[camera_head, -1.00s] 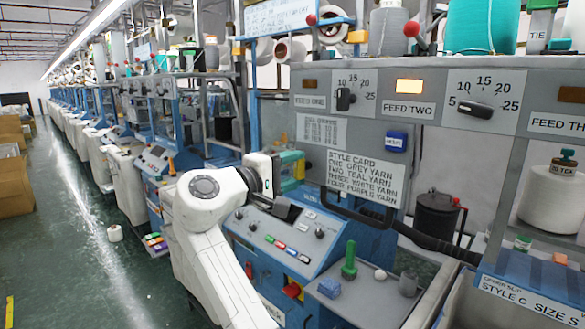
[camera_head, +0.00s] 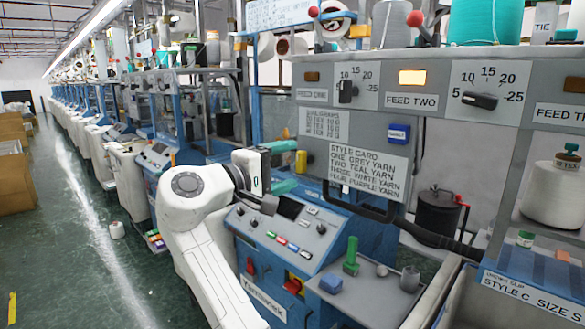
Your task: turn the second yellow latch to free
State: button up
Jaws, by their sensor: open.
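A small upright yellow piece (camera_head: 301,161), which looks like a yellow latch, shows on the machine just left of the style card. I cannot tell whether it is the second latch or how it is turned. My gripper (camera_head: 286,174) is open, with two teal fingers one above the other, pointing right. The upper finger is close to the yellow piece in the picture; I cannot tell whether they touch. The wrist hides part of the machine behind it.
A shelf (camera_head: 366,291) at right holds a green-handled tool (camera_head: 351,256). A black rail (camera_head: 400,222) runs right.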

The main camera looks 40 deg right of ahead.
jog(key=a+b, duration=0.2)
jog(key=a, duration=0.6)
jog(key=shift+s, duration=0.1)
jog(key=s+d+f+t+y, duration=0.1)
jog(key=s+f+y, duration=0.25)
jog(key=f, duration=0.85)
jog(key=s+d+f+n+y, duration=0.1)
jog(key=s+f+y, duration=0.25)
jog(key=f, duration=0.85)
jog(key=s+d+f+t+y, duration=0.15)
jog(key=s+f, duration=0.25)
jog(key=f, duration=0.9)
jog(key=s+a+f+y, duration=0.2)
jog(key=s+f+y, duration=0.1)
jog(key=s, duration=0.5)
jog(key=s+a+f+m+g+y, duration=0.1)
jog(key=s+a+f+y, duration=0.2)
jog(key=s+f, duration=0.3)
jog(key=s+a+f+m+g+y, duration=0.1)
jog(key=s+a+f+y, duration=0.2)
jog(key=s, duration=0.7)
notch_tip(320, 180, down, 2)
jog(key=shift+s+f, duration=0.1)
jog(key=shift+s, duration=0.05)
